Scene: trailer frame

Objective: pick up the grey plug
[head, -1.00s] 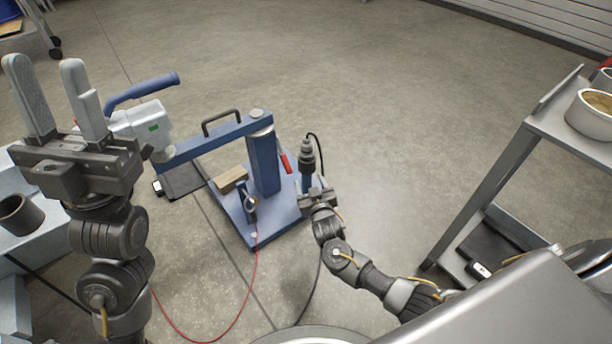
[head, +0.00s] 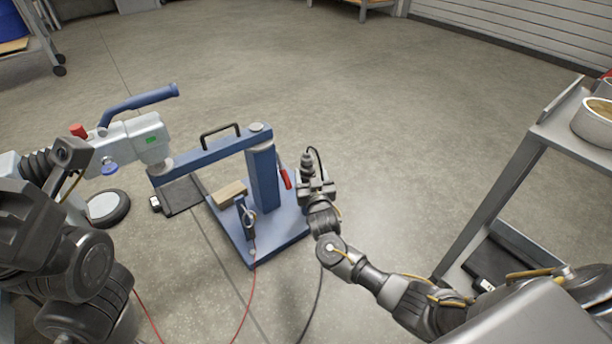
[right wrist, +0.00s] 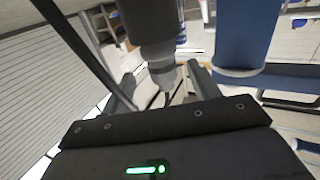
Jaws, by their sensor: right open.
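The grey plug (head: 307,160) stands upright at the right side of the blue stand, with a black cable looping from its top. In the right wrist view the plug (right wrist: 150,28) shows as a dark grey body with a narrower lighter end between the fingers. My right gripper (right wrist: 160,92) is open, with one finger on each side of the plug's line; whether they touch it I cannot tell. In the head view the right gripper (head: 316,186) is at the plug, hiding its lower part. My left arm is at the left edge; its fingers are out of view.
The blue stand (head: 262,175) has a post, a top arm with a black handle, a red lever (head: 286,178) and a wooden block (head: 229,193). A grey cart (head: 570,138) with a round container (head: 597,122) stands at the right. Floor behind the stand is clear.

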